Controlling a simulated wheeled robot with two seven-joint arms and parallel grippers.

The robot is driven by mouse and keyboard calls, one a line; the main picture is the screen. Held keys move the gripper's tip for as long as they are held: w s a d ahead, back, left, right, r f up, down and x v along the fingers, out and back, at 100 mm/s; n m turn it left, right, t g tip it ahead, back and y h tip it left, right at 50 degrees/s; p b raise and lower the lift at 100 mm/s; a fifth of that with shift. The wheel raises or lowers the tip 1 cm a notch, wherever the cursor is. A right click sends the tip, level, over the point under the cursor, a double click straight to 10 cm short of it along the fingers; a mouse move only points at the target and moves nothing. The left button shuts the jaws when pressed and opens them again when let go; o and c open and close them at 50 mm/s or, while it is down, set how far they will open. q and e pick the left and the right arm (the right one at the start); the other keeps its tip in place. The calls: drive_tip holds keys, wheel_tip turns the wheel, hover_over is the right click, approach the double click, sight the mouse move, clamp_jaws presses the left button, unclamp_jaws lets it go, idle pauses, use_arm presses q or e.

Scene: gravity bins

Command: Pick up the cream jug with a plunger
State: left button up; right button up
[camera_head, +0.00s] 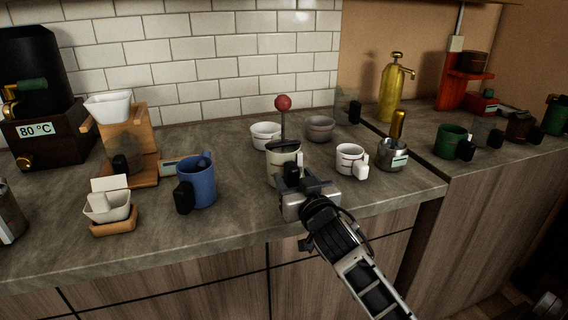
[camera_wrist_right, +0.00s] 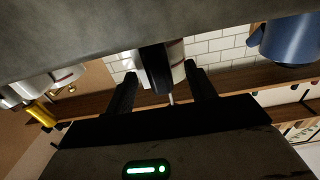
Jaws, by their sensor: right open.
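The cream jug (camera_head: 278,154) stands upright on the counter in the middle of the head view, with a plunger rod and red knob (camera_head: 283,102) above it. My right gripper (camera_head: 291,178) is at its front side and covers its lower front and handle. In the right wrist view, which is upside down, the cream jug (camera_wrist_right: 178,60) is straight ahead. Its dark handle (camera_wrist_right: 154,68) lies between the two open fingers of my right gripper (camera_wrist_right: 161,73), with a gap visible on each side. My left gripper is not in view.
A blue mug (camera_head: 198,183) stands left of the jug, also in the wrist view (camera_wrist_right: 287,40). A white cup (camera_head: 349,158) and a metal pot with a gold handle (camera_head: 392,155) stand right. Two bowls (camera_head: 266,135) (camera_head: 320,128) are behind. The counter's front edge is close.

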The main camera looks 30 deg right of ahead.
drive_tip(key=shift+x, duration=1.15)
clamp_jaws()
